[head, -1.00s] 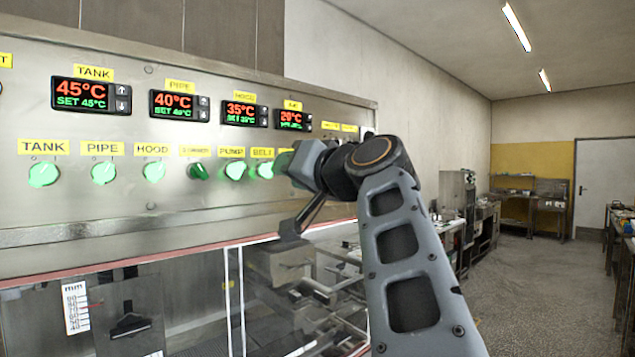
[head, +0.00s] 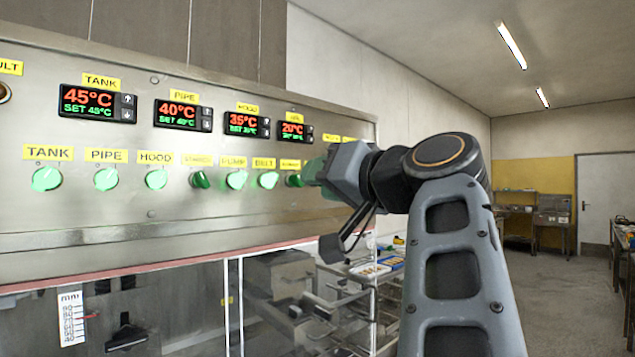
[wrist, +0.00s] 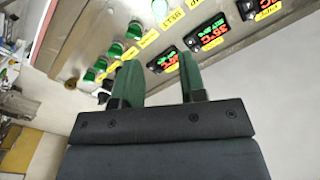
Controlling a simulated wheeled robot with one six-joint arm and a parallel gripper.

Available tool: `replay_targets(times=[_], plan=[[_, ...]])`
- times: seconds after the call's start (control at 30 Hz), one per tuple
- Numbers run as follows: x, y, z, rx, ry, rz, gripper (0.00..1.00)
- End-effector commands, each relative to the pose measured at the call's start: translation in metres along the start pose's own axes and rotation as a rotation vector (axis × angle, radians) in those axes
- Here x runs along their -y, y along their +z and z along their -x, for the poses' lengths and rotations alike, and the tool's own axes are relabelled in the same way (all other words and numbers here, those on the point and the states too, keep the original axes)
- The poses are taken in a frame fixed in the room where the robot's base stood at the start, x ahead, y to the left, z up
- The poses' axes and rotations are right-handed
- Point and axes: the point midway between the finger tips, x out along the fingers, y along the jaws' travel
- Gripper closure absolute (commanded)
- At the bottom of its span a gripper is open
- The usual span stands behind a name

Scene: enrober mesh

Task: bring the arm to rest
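My gripper (head: 316,172) is in front of the right part of the steel control panel (head: 140,210), beside the last visible green knob (head: 293,180). In the wrist view its two green fingers (wrist: 160,60) stand apart with nothing held between them. From the head view I cannot tell whether it touches that knob. My arm rises from the lower right and bends over toward the panel. The tank knob (head: 46,179), pipe knob (head: 105,179), hood knob (head: 156,179), pump knob (head: 236,180) and belt knob (head: 268,180) show clear of the gripper.
Displays (head: 97,103) with red and green digits sit above the knobs. A rack with trays (head: 375,270) stands behind my arm. The floor (head: 560,300) at right is open, with benches farther back.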

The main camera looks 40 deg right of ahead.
Motion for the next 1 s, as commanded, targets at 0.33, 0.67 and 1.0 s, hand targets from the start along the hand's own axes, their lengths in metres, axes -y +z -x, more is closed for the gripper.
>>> replay_targets(times=[0.33, 0.67, 1.0], plan=[[-0.005, -0.001, 0.0, -0.009, 0.024, -0.023, 0.62], [-0.157, 0.106, -0.022, 0.218, 0.457, -0.212, 0.62], [-0.208, 0.36, -0.02, 0.857, 0.66, 0.016, 0.62]])
